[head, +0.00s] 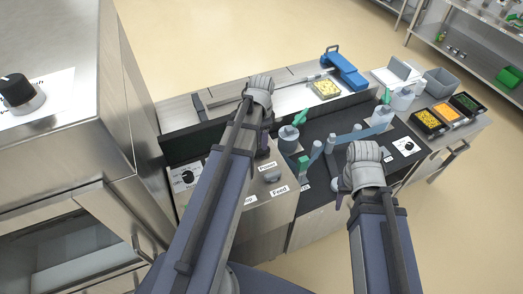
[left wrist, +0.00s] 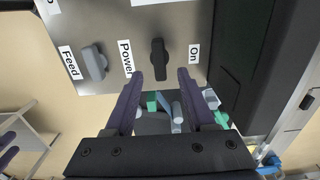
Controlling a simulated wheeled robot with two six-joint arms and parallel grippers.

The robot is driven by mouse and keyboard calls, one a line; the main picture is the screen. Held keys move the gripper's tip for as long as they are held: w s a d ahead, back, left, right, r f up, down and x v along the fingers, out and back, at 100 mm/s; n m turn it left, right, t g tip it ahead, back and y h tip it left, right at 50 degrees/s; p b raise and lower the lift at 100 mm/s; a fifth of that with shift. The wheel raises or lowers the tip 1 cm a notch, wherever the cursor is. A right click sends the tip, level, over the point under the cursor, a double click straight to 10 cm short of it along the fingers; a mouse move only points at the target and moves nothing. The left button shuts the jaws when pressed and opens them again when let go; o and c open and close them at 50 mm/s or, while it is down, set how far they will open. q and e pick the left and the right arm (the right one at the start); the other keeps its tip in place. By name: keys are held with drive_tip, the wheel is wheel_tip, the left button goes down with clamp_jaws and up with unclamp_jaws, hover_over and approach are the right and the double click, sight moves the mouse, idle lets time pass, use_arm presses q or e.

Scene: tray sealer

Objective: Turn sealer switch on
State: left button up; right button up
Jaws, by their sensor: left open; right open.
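The black power switch (left wrist: 158,58) is on a metal panel (left wrist: 115,22) in the left wrist view, between the labels "Power" and "On". Its long handle runs up and down the picture, across the line from "Power" to "On", so it does not point at "On". My left gripper (left wrist: 158,74) is open, its fingertips on either side of the switch handle; I cannot tell whether they touch it. In the head view my left arm hides the switch and left fingertips. My right gripper (head: 362,165) hangs over the black worktop; its fingers are mostly hidden.
A grey feed knob (left wrist: 95,62) is left of the power switch in the left wrist view. Grey and green fittings (head: 290,138) stand on the black worktop (head: 335,125). A blue tool (head: 345,68) and a filled tray (head: 325,89) are at the back.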

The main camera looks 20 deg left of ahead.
sight(261, 150)
use_arm(q)
wheel_tip(261, 150, down, 6)
drive_tip(key=b, duration=0.4)
drive_tip(key=shift+r+b, duration=0.2)
drive_tip(key=shift+b, duration=0.2)
clamp_jaws()
